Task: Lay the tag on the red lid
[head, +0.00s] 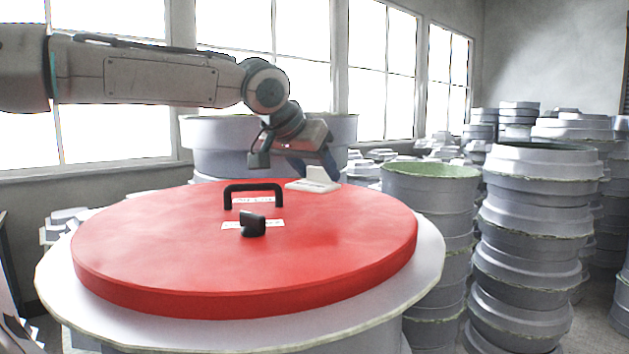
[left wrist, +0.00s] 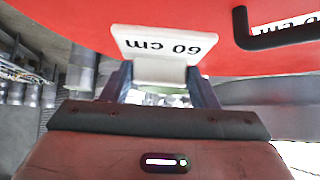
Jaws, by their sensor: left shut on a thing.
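The white tag (head: 313,186), with a flat base and an upright grip tab, is at the far right part of the red lid (head: 340,245). In the left wrist view the tag (left wrist: 162,44) reads "60 cm". My left gripper (head: 318,170) is shut on its tab, with one finger on each side in the left wrist view (left wrist: 160,82). The tag's base is at or just above the lid's surface; I cannot tell whether it touches. The fingertips are partly hidden in the head view. My right gripper is not in view.
A black handle (head: 253,188) and a black knob (head: 252,225) stand up from the lid, beside white printed labels. The lid's front and right are clear. It rests on a wide white mould (head: 428,262). Stacked grey moulds (head: 525,235) stand at the right.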

